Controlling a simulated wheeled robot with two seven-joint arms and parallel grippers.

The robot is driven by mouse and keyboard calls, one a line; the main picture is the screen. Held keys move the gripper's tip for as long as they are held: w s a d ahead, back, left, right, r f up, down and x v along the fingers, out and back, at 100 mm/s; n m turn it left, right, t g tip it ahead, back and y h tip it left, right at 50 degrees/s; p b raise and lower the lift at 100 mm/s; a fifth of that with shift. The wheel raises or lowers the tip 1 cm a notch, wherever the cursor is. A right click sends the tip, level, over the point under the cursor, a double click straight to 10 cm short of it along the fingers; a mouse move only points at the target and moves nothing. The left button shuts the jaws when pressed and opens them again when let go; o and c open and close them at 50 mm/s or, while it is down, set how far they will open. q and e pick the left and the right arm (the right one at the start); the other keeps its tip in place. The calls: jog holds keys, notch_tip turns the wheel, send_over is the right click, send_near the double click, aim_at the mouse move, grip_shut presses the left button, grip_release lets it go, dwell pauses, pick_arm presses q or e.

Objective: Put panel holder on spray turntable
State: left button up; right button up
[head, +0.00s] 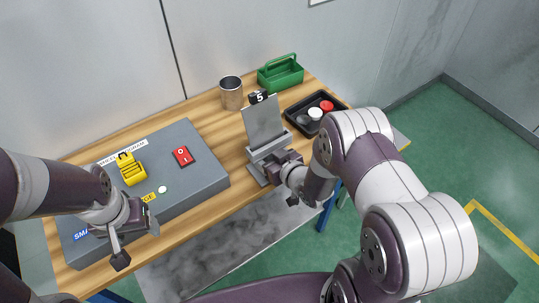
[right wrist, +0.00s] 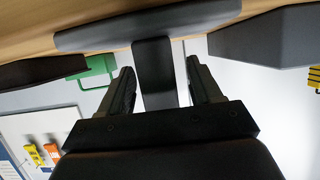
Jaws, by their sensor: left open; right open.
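The panel holder (head: 263,125), a grey upright plate on a short stem and flat base, stands on the wooden bench. In the right wrist view its dark stem (right wrist: 153,80) runs between my fingers and its wide base (right wrist: 150,25) is at the top. My right gripper (head: 275,163) is at the holder's stem. In the right wrist view the right gripper (right wrist: 160,68) is open, a finger on each side of the stem, with gaps visible. My left gripper (head: 138,240) is open and empty over the bench's front left. I cannot make out a spray turntable.
A grey box (head: 205,180) with a red switch (head: 183,156) and yellow part (head: 131,170) fills the bench's left.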

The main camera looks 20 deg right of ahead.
jog(key=shift+w+a+f, duration=0.15)
jog(key=shift+w+f, duration=0.1)
jog(key=shift+w, duration=0.25)
jog(key=shift+s, duration=0.15)
grip_shut()
jog(key=shift+r, duration=0.1)
